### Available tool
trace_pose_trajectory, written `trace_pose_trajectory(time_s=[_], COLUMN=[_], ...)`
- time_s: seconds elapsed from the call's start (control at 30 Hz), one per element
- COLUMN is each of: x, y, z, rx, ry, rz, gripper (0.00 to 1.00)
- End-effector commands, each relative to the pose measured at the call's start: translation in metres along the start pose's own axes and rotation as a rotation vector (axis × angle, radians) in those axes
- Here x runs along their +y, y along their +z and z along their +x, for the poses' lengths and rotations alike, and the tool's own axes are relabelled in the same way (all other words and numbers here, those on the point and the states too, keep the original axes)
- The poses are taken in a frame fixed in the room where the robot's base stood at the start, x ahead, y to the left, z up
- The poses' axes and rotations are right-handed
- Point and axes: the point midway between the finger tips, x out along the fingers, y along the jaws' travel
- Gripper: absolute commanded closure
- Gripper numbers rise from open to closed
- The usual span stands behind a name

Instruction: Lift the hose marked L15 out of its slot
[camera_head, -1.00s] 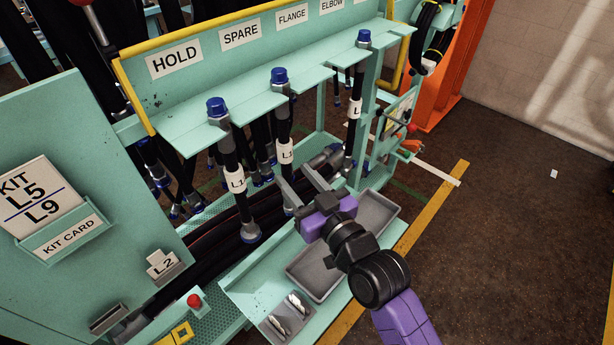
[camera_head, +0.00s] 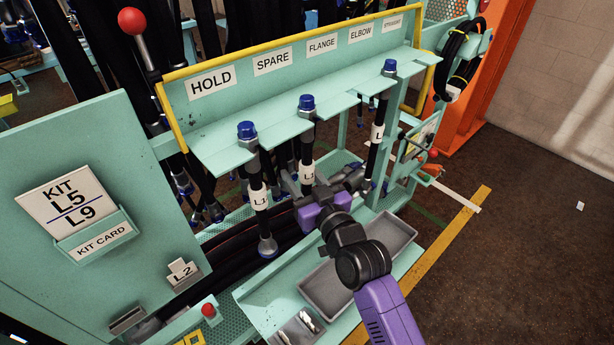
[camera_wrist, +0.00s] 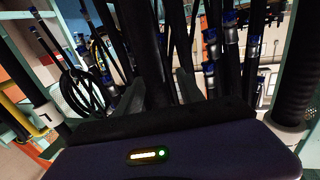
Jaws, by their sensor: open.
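Three dark hoses with blue caps hang in slots of the green rack shelf (camera_head: 222,155): a left hose (camera_head: 254,170), a middle hose (camera_head: 308,140) and a right hose (camera_head: 374,155). Each has a white tag starting with "L" or "L1"; the full numbers are not readable, so I cannot tell which is L15. My gripper (camera_head: 305,184) is open at the middle hose, just below its tag. In the wrist view, the middle hose (camera_wrist: 143,45) passes between the fingers of my gripper (camera_wrist: 160,88). Whether a finger touches it is unclear.
The left and right hoses flank my gripper; their tags show at both sides of the wrist view. A grey tray (camera_head: 325,290) lies below on the green ledge. More hoses hang behind the rack. A kit card (camera_head: 68,205) reads L5/L9. Open floor is at right.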

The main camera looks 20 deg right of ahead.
Motion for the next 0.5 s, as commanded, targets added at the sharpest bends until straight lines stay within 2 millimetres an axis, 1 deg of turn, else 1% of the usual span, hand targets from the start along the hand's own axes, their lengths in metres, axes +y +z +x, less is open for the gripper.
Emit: trace_pose_trajectory(time_s=[0.03,0.07,0.1,0.17,0.2,0.27,0.3,0.5], x=[0.0,-0.0001,-0.0001,-0.0001,-0.0001,0.0,0.0,-0.0001], y=[0.0,0.0001,0.0,0.0,-0.0001,-0.0001,-0.0001,-0.0002], z=[-0.0002,-0.0002,-0.0002,-0.0003,-0.0003,-0.0003,-0.0004,-0.0004], rx=[0.0,0.0,0.0,0.0,0.0,0.0,0.0,0.001], ry=[0.0,0.0,0.0,0.0,0.0,0.0,0.0,0.0], rz=[0.0,0.0,0.0,0.0,0.0,0.0,0.0,0.0], gripper=[0.55,0.57,0.65,0.77,0.85,0.96,1.0,1.0])
